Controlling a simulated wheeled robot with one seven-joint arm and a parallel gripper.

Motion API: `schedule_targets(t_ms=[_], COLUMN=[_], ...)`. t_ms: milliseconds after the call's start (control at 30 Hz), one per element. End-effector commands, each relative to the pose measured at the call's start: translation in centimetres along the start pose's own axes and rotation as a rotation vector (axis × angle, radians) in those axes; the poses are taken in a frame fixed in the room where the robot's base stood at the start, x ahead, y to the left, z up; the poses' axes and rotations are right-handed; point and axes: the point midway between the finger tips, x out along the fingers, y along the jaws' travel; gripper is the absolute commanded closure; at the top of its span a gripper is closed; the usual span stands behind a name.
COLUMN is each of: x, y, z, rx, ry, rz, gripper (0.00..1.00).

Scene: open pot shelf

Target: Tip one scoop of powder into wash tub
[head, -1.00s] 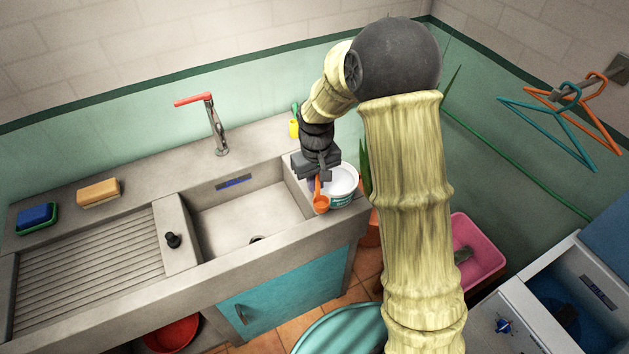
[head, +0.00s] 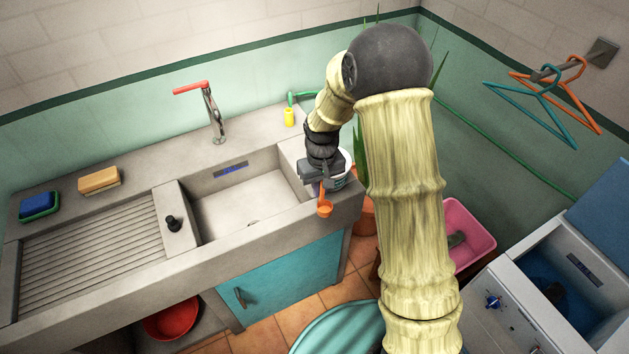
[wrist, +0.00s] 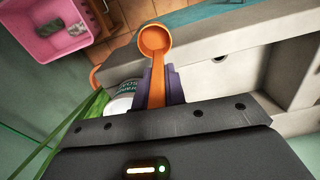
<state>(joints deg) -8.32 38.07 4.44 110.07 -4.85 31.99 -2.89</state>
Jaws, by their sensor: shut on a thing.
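My gripper (head: 322,187) is shut on the handle of an orange scoop (head: 325,208), near the right front edge of the sink counter. In the wrist view the scoop (wrist: 155,42) reaches out between the purple fingers, and its round bowl looks orange inside; I cannot make out powder in it. A white powder bucket with a teal label (head: 341,182) stands on the counter, mostly hidden behind my gripper; it also shows beside the fingers in the wrist view (wrist: 124,92). A white washing machine (head: 485,298) at the lower right has an open wash tub with dark blue inside (head: 560,295).
The sink (head: 245,200) lies left of my gripper, with a red-handled tap (head: 213,110) behind it. A pink basin (head: 478,235) and a teal round tub (head: 340,325) are low on the floor side. Hangers (head: 545,100) hang at the upper right.

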Motion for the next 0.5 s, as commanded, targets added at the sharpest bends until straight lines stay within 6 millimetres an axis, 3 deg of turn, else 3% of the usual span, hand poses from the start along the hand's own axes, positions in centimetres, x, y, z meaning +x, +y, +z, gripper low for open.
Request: schedule_targets(t_ms=[267,500], x=[5.4,12.2], y=[3.0,7.1], z=[1.3,4.3], rx=[0.113,0.274], ry=[-0.007,-0.008], rz=[-0.003,-0.001], gripper=[1.0,1.0])
